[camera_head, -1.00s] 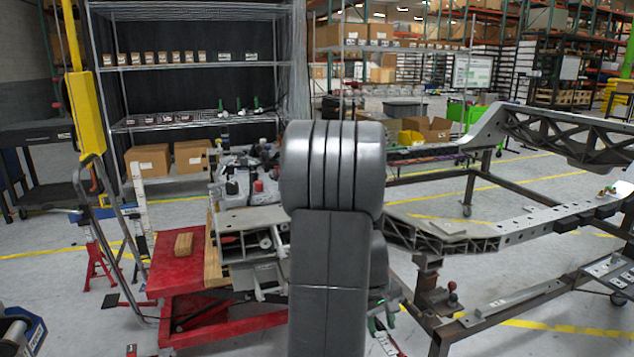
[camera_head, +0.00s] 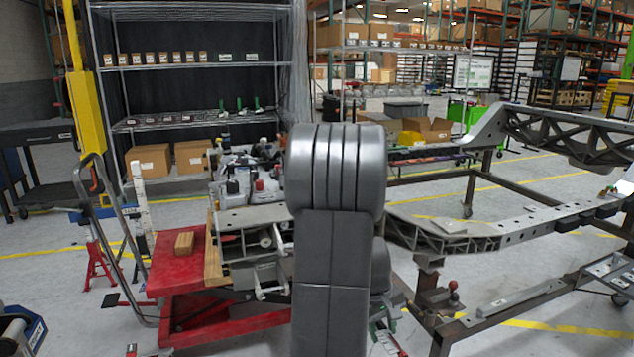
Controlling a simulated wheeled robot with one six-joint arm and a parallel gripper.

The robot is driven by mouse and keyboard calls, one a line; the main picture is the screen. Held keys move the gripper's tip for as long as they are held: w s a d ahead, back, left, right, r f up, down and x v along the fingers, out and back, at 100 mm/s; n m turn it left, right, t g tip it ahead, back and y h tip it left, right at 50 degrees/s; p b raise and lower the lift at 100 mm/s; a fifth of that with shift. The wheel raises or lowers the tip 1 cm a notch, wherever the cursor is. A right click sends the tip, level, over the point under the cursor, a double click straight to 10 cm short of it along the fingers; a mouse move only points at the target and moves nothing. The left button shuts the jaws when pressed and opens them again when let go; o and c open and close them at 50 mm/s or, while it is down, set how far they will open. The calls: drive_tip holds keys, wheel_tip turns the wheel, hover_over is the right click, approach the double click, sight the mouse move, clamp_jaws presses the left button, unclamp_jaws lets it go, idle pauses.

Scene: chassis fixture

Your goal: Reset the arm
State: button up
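My arm's grey links stand upright in the middle of the head view and block the area behind them. My gripper is not in view, or is hidden behind these links. No held object shows.
A red lift table (camera_head: 178,265) with a small wooden block (camera_head: 184,242) stands left of my arm. A metal chassis frame (camera_head: 440,236) on a dark stand fills the right side. Wire shelving (camera_head: 190,67) stands behind. A yellow post (camera_head: 86,105) rises at left. Grey floor (camera_head: 60,285) shows at lower left.

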drive_tip(key=p+v, duration=0.3)
drive_tip(key=v, duration=1.1)
drive_tip(key=b+x, duration=0.4)
drive_tip(key=x, duration=1)
drive_tip(key=shift+f, duration=0.3)
wheel_tip(320, 180, down, 3)
drive_tip(key=t+b, duration=0.1)
drive_tip(key=b, duration=0.2)
drive_tip(key=shift+w+r+y+b, duration=0.1)
drive_tip(key=shift+r+y+b, duration=0.1)
drive_tip(key=shift+y+b, duration=0.1)
drive_tip(key=shift+a, duration=0.1)
